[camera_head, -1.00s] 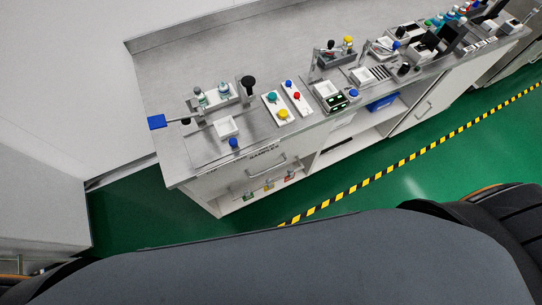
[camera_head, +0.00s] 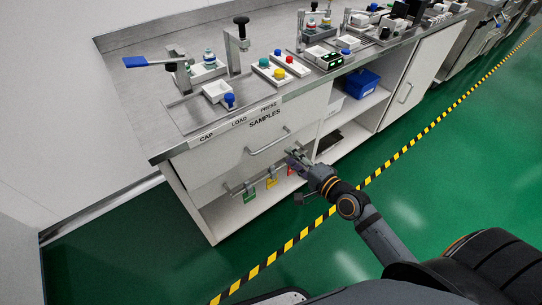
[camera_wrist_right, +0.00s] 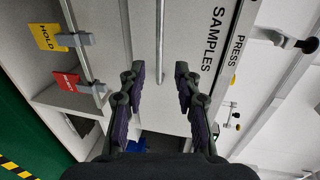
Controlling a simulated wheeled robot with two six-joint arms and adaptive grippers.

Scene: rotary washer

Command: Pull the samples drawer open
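The samples drawer (camera_head: 222,167) is the white front under the label SAMPLES, flush with the bench and shut. Its metal bar handle (camera_head: 268,142) runs across it. In the right wrist view the drawer front (camera_wrist_right: 190,45) fills the middle and the handle (camera_wrist_right: 159,40) runs vertically, in line with the gap between my fingers. My right gripper (camera_head: 297,158) is just beyond the right end of the handle in the head view. In the wrist view my right gripper (camera_wrist_right: 158,85) is open, with nothing between its fingertips. My left gripper is not in view.
A rail below the drawer carries green (camera_head: 250,194), yellow (camera_head: 271,182) and red tags (camera_wrist_right: 67,81). A blue bin (camera_head: 361,83) sits on an open shelf to the right. The floor in front is clear.

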